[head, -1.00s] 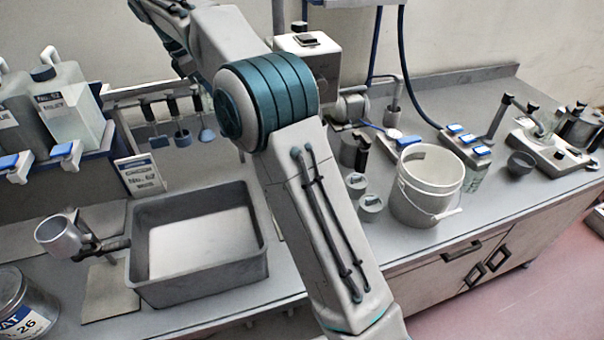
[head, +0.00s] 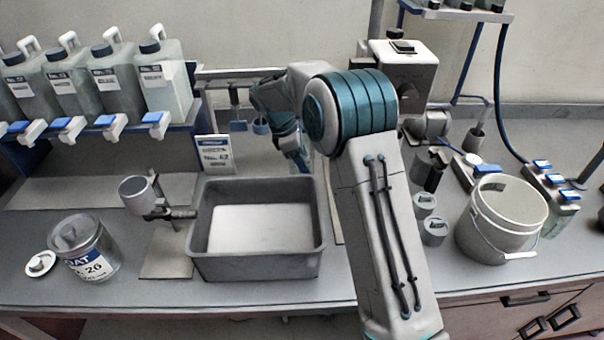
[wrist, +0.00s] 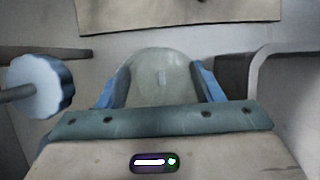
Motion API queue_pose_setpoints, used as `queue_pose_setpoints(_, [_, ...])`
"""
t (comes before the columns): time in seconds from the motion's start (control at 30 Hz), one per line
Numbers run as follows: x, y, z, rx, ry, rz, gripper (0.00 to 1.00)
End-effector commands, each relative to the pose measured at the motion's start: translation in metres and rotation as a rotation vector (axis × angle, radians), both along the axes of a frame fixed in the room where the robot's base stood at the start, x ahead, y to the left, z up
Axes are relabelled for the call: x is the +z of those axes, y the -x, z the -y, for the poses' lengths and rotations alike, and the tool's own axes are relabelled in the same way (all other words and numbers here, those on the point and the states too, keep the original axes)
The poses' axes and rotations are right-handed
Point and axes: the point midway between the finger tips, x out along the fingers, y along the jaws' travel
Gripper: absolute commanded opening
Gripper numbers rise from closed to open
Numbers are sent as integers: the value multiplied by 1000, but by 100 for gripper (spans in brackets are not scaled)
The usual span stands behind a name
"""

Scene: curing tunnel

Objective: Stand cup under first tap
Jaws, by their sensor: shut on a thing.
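My gripper (wrist: 162,88) is shut on a pale, rounded cup (wrist: 160,70), gripped between its two blue fingers in the wrist view. In the head view, my gripper end (head: 300,160) is low behind the grey tub; the cup cannot be made out there. Several jugs stand in a row on the shelf at the left, with blue-handled taps along its front edge. The leftmost clear tap (head: 25,130) and the rightmost tap (head: 155,122) are both well left of my gripper. No cup shows under the taps. Which tap counts as first is not clear.
The grey tub (head: 210,262) stands mid-bench. A white bucket (head: 500,215) stands right. Bench below the taps looks mostly clear.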

Motion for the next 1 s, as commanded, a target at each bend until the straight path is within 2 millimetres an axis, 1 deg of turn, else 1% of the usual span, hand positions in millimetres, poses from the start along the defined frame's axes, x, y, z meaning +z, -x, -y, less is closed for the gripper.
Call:
queue_pose_setpoints(0.03, [-7,0,0,1,1,-1,38])
queue_pose_setpoints(0.1, [-15,0,0,1,1,-1,38])
queue_pose_setpoints(0.27, [-25,0,0,1,1,1,38])
queue_pose_setpoints(0.33, [-33,0,0,1,1,-1,38])
queue_pose_setpoints(0.5, [-58,0,0,1,1,-2,38])
queue_pose_setpoints(0.57, [-62,0,0,0,1,-1,38])
queue_pose_setpoints(0.87, [-65,0,0,0,0,1,38])
queue_pose_setpoints(0.9, [-65,0,0,0,0,1,63])
queue_pose_setpoints(0.97, [-64,0,0,0,0,1,80])
queue_pose_setpoints(1.0, [-64,0,0,0,0,1,82])
